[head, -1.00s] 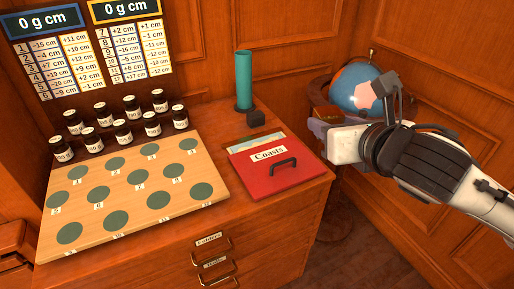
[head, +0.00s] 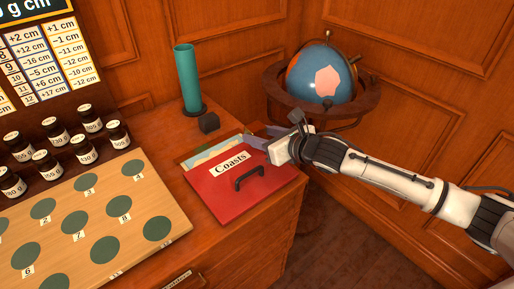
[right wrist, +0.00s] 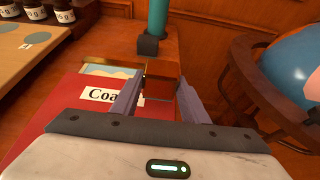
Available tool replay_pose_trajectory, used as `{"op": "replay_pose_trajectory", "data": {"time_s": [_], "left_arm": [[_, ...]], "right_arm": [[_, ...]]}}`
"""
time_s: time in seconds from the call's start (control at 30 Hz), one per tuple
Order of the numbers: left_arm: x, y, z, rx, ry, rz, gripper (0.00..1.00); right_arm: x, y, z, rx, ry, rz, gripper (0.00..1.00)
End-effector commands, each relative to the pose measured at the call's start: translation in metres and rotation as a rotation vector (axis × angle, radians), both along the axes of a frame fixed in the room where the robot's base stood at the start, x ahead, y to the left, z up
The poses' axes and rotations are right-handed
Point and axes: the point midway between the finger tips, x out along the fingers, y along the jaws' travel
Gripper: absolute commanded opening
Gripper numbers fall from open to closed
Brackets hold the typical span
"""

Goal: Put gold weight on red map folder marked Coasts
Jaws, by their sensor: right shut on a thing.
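The red map folder (head: 238,190) labelled Coasts lies flat at the right end of the wooden cabinet, with a dark handle on its front and pale map sheets showing behind it. It also shows in the right wrist view (right wrist: 72,115). My right gripper (head: 268,136) is at the folder's back right corner, slightly above it. Its jaws are shut on a small brownish thing (right wrist: 163,92), which looks like the gold weight in shade; its outline is hard to make out. The right jaw (right wrist: 190,100) overlooks the folder's right side. My left gripper is not in view.
A green cylinder (head: 187,80) and a dark cube (head: 209,123) stand behind the folder. A globe (head: 320,75) in a wooden stand is close behind my right gripper. A board with green discs (head: 75,222) and several labelled jars (head: 87,118) are at left.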

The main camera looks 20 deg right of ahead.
Motion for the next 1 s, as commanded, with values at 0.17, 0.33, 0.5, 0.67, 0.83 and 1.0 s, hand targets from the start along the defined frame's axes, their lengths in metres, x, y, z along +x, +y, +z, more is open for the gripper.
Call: {"op": "replay_pose_trajectory", "data": {"time_s": [0.17,0.33,0.5,0.67,0.83,1.0], "left_arm": [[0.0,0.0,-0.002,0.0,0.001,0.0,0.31],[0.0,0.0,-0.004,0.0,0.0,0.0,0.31],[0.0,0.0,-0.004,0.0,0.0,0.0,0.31],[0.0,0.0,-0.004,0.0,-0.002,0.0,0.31],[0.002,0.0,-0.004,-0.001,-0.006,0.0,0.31],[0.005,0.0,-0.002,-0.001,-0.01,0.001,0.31]], "right_arm": [[0.001,0.001,-0.011,0.003,-0.005,0.001,0.04],[0.001,0.001,-0.035,0.004,-0.003,0.0,0.04],[0.001,0.0,-0.038,0.002,-0.009,0.002,0.04],[0.001,0.0,-0.039,0.001,-0.008,0.002,0.04],[0.0,0.0,-0.044,0.0,-0.002,-0.001,0.52],[0.0,0.0,-0.044,0.0,-0.001,-0.001,0.59]]}}
